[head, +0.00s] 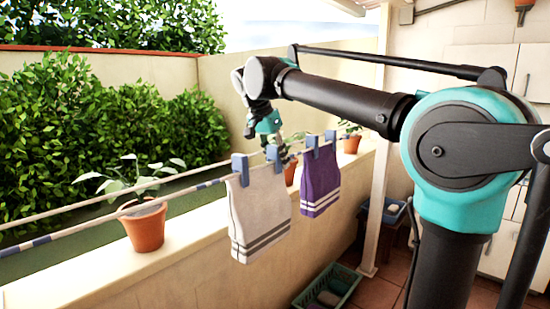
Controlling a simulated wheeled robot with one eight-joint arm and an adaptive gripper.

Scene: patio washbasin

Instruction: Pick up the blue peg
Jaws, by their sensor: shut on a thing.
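Several blue pegs sit on the clothesline. One blue peg (240,168) clips the left top corner of a white striped cloth (260,212), and another blue peg (273,156) is at its right top corner. Two more blue pegs, a left one (311,145) and a right one (330,138), hold a purple striped cloth (320,182). My gripper (285,152) points down at the line, right by the peg at the white cloth's right corner. It is shut on a blue peg; its fingertips are small and partly hidden here.
The striped clothesline (120,214) runs along a ledge (90,262) with potted plants, one in a terracotta pot (145,230). A green basket (328,288) stands on the tiled floor below. A blue tub (393,211) stands at the right.

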